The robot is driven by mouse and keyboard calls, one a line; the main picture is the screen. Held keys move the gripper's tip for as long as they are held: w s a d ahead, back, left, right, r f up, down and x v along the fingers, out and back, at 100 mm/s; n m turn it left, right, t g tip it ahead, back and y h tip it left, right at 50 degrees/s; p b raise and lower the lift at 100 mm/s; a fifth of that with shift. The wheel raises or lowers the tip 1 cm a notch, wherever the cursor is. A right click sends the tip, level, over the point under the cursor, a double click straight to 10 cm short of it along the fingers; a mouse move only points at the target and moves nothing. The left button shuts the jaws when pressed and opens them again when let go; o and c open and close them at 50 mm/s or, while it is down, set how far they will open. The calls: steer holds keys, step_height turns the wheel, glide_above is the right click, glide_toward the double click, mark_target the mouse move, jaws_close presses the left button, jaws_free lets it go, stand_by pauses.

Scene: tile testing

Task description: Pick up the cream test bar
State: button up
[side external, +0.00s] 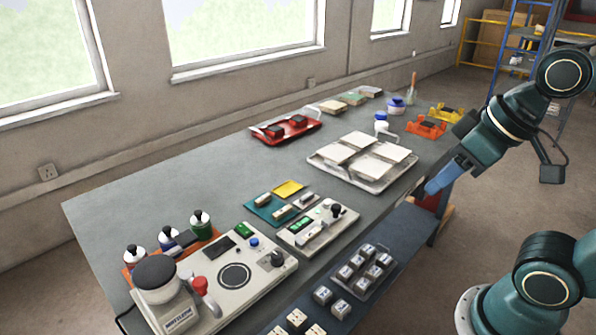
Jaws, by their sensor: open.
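Several small cream bars lie mid-table. One cream bar (263,199) and another cream bar (283,212) are on a teal mat (252,211). A third pale bar (306,201) lies on a small pinkish-grey pad beside it. A long pale piece (310,236) sits on a small grey instrument (343,225) with a green display. I cannot tell which is the test bar. My gripper (432,188) has blue fingers, open, over the table's right edge, well right of and apart from the bars. It holds nothing visible.
A white tray of pale tiles (322,161) stands behind, near my gripper. A red tray (260,137) is farther back. A larger machine (232,300) and bottles (200,224) are at front left. The table's left side is clear.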

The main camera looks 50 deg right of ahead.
steer(key=shift+c, duration=0.4)
steer(key=w+f+n+g+y, duration=0.2)
steer(key=w+n+g, duration=0.1)
steer(key=w+n, duration=0.8)
steer(key=w+d+f+n+g+y, duration=0.2)
steer(key=w+f+n, duration=0.5)
steer(key=w, duration=0.5)
steer(key=shift+w+d+f+g+y, duration=0.3)
steer(key=shift+w+f, duration=0.1)
steer(key=shift+f, duration=0.5)
glide_above(320, 232)
steer(key=d, duration=0.1)
steer(key=f, duration=0.7)
steer(key=shift+w+f, duration=0.15)
steer(key=shift+w, duration=0.1)
steer(key=shift+a+f, duration=0.1)
steer(key=shift+f, duration=0.25)
